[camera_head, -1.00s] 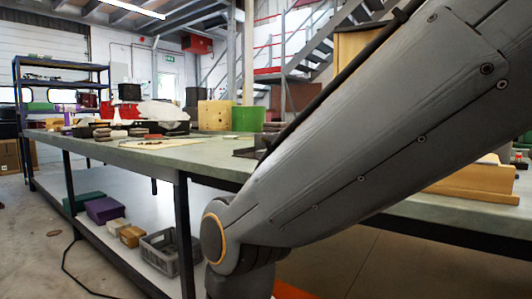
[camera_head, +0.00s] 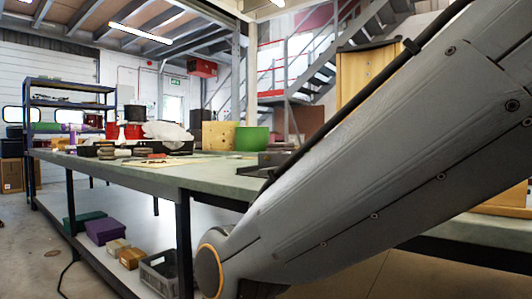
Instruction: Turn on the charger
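I cannot pick out a charger for certain. A dark, low object (camera_head: 252,169) lies on the bench top just behind my arm and is mostly hidden by it, so I cannot tell what it is. My grey arm crosses the right half of the head view, from the upper right down to a joint at the bottom. My gripper is outside the picture, so its state does not show.
The long green-topped bench (camera_head: 205,178) holds a green container (camera_head: 252,138), a wooden block (camera_head: 222,134) and clutter at its far left. Its lower shelf carries a grey crate (camera_head: 160,272) and several boxes. A tall wooden piece (camera_head: 362,75) rises behind my arm.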

